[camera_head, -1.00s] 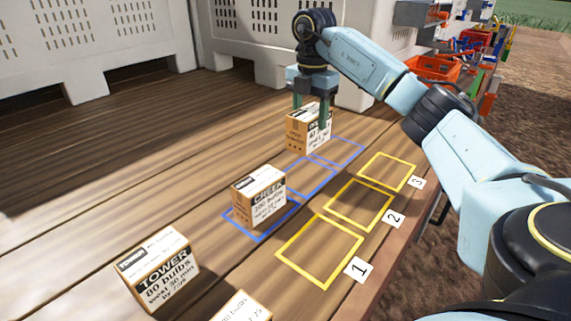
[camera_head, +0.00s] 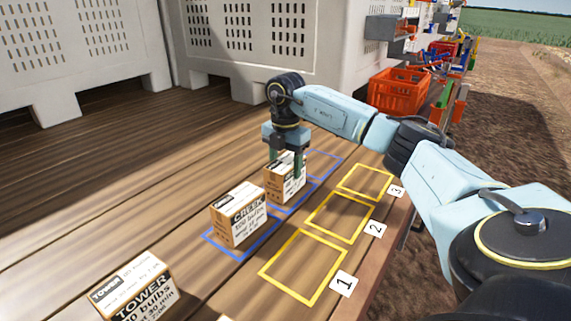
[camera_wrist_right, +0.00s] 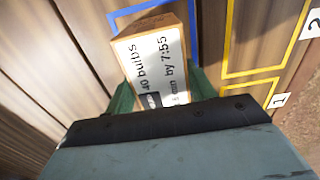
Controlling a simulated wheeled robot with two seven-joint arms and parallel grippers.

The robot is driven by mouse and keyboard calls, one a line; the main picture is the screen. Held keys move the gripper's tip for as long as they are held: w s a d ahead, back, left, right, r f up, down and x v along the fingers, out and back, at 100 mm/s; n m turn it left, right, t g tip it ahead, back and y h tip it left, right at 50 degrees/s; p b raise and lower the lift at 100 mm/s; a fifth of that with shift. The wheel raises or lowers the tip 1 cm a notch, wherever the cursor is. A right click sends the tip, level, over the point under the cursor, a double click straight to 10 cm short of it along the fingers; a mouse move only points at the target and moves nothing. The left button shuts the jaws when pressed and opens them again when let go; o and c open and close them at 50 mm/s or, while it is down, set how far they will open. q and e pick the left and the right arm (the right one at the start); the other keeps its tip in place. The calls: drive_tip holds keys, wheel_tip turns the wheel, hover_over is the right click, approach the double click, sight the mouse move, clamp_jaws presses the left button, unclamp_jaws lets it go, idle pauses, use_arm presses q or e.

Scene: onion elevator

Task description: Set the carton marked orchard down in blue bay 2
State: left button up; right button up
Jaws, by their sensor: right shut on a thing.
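My right gripper (camera_head: 285,158) points down and is shut on a brown carton with a white label (camera_head: 284,186). In the right wrist view the held carton (camera_wrist_right: 152,62) reads "40 bulbs" and "by 7:55"; its name cannot be read. The carton is over the left part of the middle blue bay, in row with number 2, just behind the CREEK carton (camera_head: 238,216). Whether it touches the deck I cannot tell. A blue line (camera_wrist_right: 194,25) runs along its right side in the wrist view. CREEK stands in the nearest blue bay. My left gripper is not in view.
The TOWER carton (camera_head: 135,290) stands at the front left. The far blue bay (camera_head: 338,160) looks empty. Three yellow bays (camera_head: 303,268) on the right are empty, with number plates 1 (camera_head: 343,282), 2 (camera_head: 375,229) and 3 (camera_head: 397,191). White bins (camera_head: 235,40) stand behind.

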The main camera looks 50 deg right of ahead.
drive_tip(key=o, duration=1.4)
drive_tip(key=shift+f, duration=0.1)
wheel_tip(320, 180, up, 12)
drive_tip(key=shift+r+p, duration=0.2)
drive_tip(key=shift+p, duration=0.35)
